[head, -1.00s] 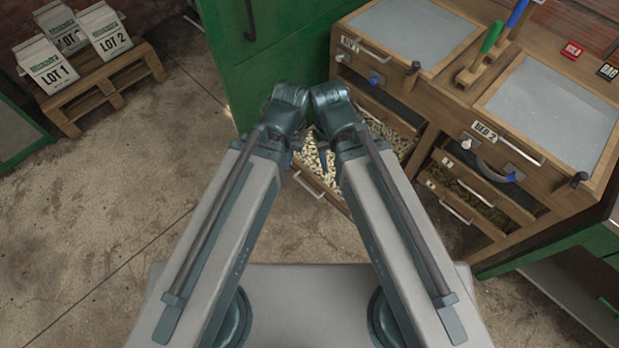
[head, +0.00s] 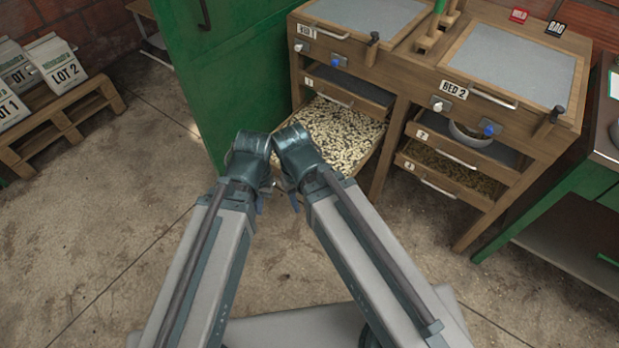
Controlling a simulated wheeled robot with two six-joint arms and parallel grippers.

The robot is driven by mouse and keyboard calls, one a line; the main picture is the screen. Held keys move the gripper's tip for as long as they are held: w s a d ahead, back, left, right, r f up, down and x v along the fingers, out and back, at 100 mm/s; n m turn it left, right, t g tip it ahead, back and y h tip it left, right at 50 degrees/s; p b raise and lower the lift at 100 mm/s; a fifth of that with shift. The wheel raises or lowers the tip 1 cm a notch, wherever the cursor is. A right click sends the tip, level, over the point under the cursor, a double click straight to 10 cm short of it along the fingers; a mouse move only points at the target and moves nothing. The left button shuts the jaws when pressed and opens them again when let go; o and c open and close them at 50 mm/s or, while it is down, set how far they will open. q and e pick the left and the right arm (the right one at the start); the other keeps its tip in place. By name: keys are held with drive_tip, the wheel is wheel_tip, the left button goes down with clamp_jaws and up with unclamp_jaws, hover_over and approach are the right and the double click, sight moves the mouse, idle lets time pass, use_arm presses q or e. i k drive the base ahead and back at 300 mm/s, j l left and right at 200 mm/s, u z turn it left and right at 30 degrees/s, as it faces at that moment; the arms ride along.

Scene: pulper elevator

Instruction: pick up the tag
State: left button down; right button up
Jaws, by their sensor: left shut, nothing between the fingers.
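Two small cards lie on the wooden top at the back right of the bench, and either could be the tag: a red one (head: 518,15) and a black one (head: 556,28) with white lettering that seems to read BAD. Both are far from my grippers. My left gripper (head: 261,203) hangs below its wrist, shut and empty, mostly hidden by the arm. My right gripper (head: 294,202) hangs close beside it, also mostly hidden; its finger opening does not show.
The wooden bench has Bed 1 (head: 362,14) and Bed 2 (head: 515,62). A drawer of pale beans (head: 345,128) is pulled out beyond my grippers. A green panel (head: 215,75) stands left of it. A pallet (head: 50,122) holds lot bags. The floor between is open.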

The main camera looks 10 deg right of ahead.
sight(556, 28)
drive_tip(key=z, duration=1.65)
drive_tip(key=i+l+z, duration=0.25)
drive_tip(key=i+z, duration=0.65)
drive_tip(key=i, duration=0.25)
